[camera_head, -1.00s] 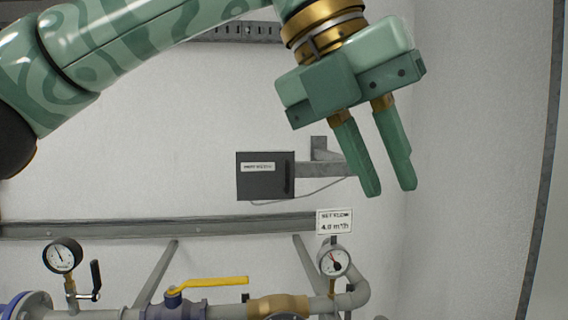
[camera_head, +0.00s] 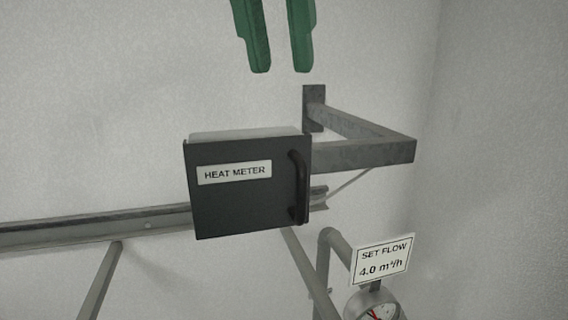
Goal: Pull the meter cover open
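The meter cover (camera_head: 235,205) is a dark grey panel with a white "HEAT METER" label, on the front of a box near the middle of the head view. It looks shut. A black upright bar handle (camera_head: 298,187) sits along its right edge. My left gripper (camera_head: 280,70) comes in from the top edge, with only its two green fingers showing. The fingers are apart, point down and hold nothing. They are above the box in the picture and apart from it. My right gripper is not in view.
A grey metal bracket (camera_head: 365,155) juts out to the right of the box. A rail (camera_head: 90,228) runs along the wall at the left. Below right are a "SET FLOW" sign (camera_head: 382,260), a gauge (camera_head: 375,306) and a pipe (camera_head: 322,270).

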